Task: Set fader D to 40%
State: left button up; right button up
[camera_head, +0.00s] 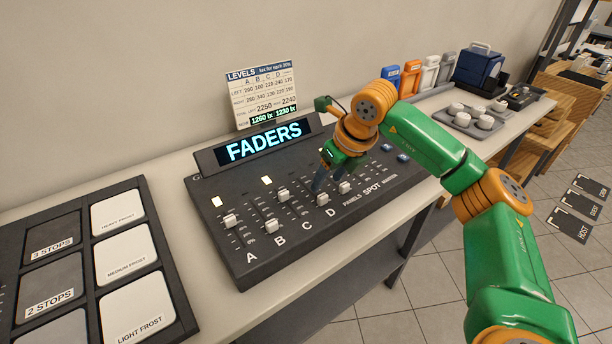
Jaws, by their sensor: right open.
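The black fader console (225,262) stands on the long table, with a lit FADERS screen (264,143). Fader D's pale cap (322,199) sits near the low, front end of its slot, just above the letter D. Caps A (230,220), B (270,225) and C (283,195) stand at differing heights to its left. My right gripper (318,186) is open, pointing down over fader D's slot, its tips just behind the cap. I cannot tell whether they touch anything. The gripper body hides the upper end of that slot. My left gripper is out of view.
A panels fader cap (345,187) is close to the right of D. A levels card (262,92) stands behind the console. A frost-filter case (70,203) lies left; a tray of white pucks (466,127) is at the right.

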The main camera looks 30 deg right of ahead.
aim_at(324, 196)
jog(key=f+p, duration=0.1)
jog(key=f, duration=0.3)
jog(key=shift+s, duration=0.2)
jog(key=shift+x, duration=0.95)
jog(key=shift+w, duration=0.4)
jog(key=shift+s+r, duration=0.1)
jog(key=shift+s, duration=0.05)
jog(key=c, duration=0.7)
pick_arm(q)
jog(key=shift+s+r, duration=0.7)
pick_arm(e)
grip_shut()
